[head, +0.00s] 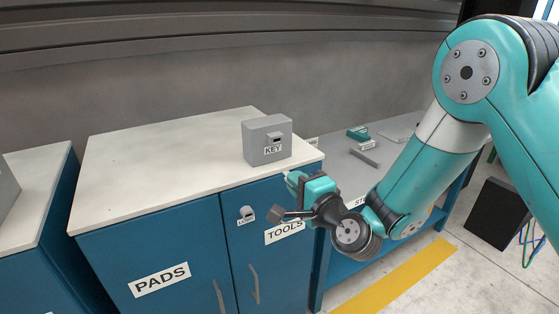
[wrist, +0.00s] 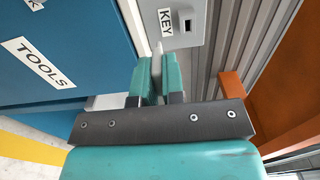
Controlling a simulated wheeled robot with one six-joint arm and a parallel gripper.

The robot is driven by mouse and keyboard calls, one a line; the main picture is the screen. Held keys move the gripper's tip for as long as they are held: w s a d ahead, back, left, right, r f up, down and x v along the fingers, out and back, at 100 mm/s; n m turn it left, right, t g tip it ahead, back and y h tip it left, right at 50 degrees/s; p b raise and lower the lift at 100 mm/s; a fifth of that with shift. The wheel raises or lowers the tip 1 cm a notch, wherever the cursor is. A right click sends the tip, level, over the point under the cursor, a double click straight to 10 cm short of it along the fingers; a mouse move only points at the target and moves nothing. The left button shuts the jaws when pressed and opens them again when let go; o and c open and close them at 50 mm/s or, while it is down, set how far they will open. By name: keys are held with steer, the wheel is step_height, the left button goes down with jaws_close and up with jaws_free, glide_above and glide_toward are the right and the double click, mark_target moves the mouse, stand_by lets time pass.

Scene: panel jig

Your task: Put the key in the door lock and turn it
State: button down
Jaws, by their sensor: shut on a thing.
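My gripper (head: 292,178) is in front of the blue cabinet, near the worktop's front right corner. In the wrist view its two teal fingers (wrist: 156,78) are shut on a slim pale grey piece, which I take to be the key (wrist: 157,50). It sticks out past the fingertips; the rest is hidden between them. The door lock (head: 246,212) is a small round pale fitting, high on the cabinet's right door, to the left of my gripper and apart from it. The key is not in the lock. In the wrist view only part of the lock's label shows.
A grey box labelled KEY (head: 267,140) with a dark slot stands on the pale worktop (head: 170,150), near my gripper. The TOOLS door (head: 262,265) and PADS door (head: 150,255) have upright handles. A lower grey bench (head: 350,165) with small items lies right. Yellow floor tape (head: 405,272) runs below.

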steer(key=s+a+f+b, duration=0.2)
steer(key=s+f+b, duration=0.1)
steer(key=f, duration=0.3)
steer(key=s+a+f+b, duration=0.3)
steer(key=f, duration=0.4)
steer(key=shift+s+f+b, duration=0.15)
steer(key=shift+f+b, duration=0.05)
steer(key=shift+b, duration=0.1)
